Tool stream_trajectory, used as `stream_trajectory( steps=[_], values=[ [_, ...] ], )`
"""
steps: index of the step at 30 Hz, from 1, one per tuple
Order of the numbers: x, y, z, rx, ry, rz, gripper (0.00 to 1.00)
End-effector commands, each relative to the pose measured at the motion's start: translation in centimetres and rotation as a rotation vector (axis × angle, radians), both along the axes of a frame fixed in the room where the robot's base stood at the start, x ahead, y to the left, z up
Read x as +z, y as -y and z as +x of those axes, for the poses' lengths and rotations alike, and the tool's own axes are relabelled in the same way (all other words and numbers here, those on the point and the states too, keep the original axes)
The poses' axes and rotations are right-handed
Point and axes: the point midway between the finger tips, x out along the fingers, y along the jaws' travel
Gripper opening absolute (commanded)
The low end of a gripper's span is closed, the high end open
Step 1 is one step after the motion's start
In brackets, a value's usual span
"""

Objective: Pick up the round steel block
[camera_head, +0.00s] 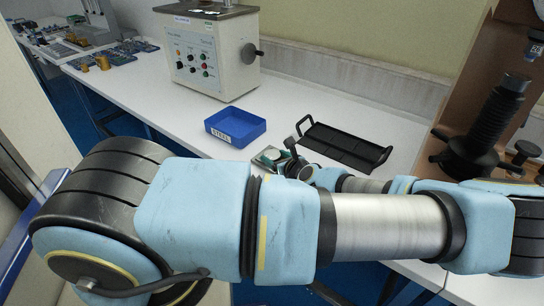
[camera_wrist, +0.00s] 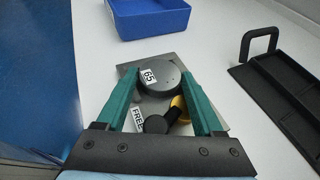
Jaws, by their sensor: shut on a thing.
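The round steel block (camera_wrist: 166,72) is a dark grey disc with a white "65" label on its side, seen in the wrist view. My gripper (camera_wrist: 162,78) has its two green fingers on either side of the block, shut on it. A flat grey plate (camera_wrist: 152,107) lies below the block. I cannot tell whether the block still touches it. In the head view my gripper (camera_head: 272,155) is small and partly hidden behind my own arm, near the table's front edge.
A blue bin (camera_head: 235,126) labelled STEEL stands just behind the gripper. A black handled tray (camera_head: 345,145) lies to the right. Near the plate are a "FREE" label (camera_wrist: 138,119) and a black and yellow item (camera_wrist: 157,123). A tester (camera_head: 212,50) stands at the back.

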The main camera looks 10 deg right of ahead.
Motion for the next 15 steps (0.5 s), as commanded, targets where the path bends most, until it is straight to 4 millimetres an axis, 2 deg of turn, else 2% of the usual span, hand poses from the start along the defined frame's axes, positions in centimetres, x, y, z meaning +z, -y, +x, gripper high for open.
stream_trajectory(
  steps=[1, 9, 15],
  values=[
    [-0.18, 0.11, -0.07, -0.002, -0.003, -0.001, 0.31],
    [-0.18, 0.14, -0.08, -0.002, -0.003, -0.001, 0.01],
    [-0.12, 0.15, -0.06, -0.003, -0.003, -0.001, 0.0]
  ],
)
